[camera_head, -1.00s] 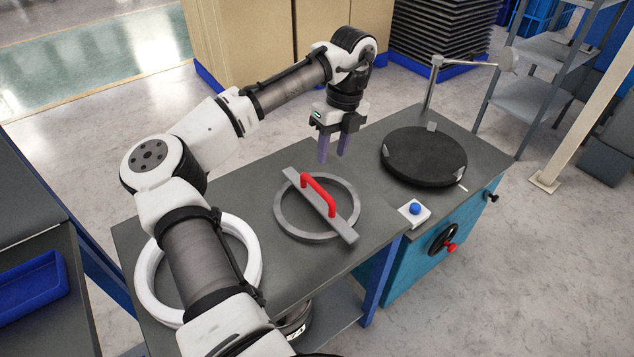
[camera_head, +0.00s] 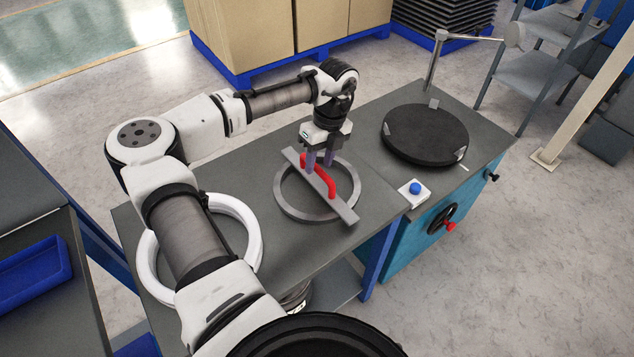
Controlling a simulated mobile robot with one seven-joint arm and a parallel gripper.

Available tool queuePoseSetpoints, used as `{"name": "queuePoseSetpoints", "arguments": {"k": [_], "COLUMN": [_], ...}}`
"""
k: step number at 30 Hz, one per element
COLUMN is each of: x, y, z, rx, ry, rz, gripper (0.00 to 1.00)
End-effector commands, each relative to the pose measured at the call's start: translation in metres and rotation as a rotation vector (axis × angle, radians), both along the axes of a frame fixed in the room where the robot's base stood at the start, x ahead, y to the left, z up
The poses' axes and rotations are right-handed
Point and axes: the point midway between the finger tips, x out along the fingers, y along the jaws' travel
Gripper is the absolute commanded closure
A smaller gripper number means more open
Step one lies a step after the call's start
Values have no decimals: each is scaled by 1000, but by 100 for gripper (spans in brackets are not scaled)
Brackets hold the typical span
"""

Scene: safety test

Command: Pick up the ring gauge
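The ring gauge (camera_head: 290,205) lies on the dark worktop in the camera_head view. It is a grey metal ring with a flat grey bar across it and a red handle (camera_head: 326,184) on the bar. My gripper (camera_head: 319,163) points down at the far end of the red handle. Its two purple-grey fingers are apart, and their tips are at the height of the handle or close to it. I cannot tell whether they touch the handle. The gauge rests flat on the table.
A white ring (camera_head: 257,226) lies on the worktop at the left, partly hidden by my arm. A round black turntable (camera_head: 424,133) with metal clamps stands at the right, with a post behind it. A white box with a blue button (camera_head: 415,188) sits at the front edge.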

Motion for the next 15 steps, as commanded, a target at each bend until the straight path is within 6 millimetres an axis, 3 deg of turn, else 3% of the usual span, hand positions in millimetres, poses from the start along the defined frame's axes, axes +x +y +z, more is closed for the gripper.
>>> {"name": "queuePoseSetpoints", "arguments": {"k": [6,15], "x": [-1,-2], "y": [7,7], "z": [-26,-31], "rx": [1,0], "ry": [1,0], "rz": [0,0], "gripper": [60,60]}}
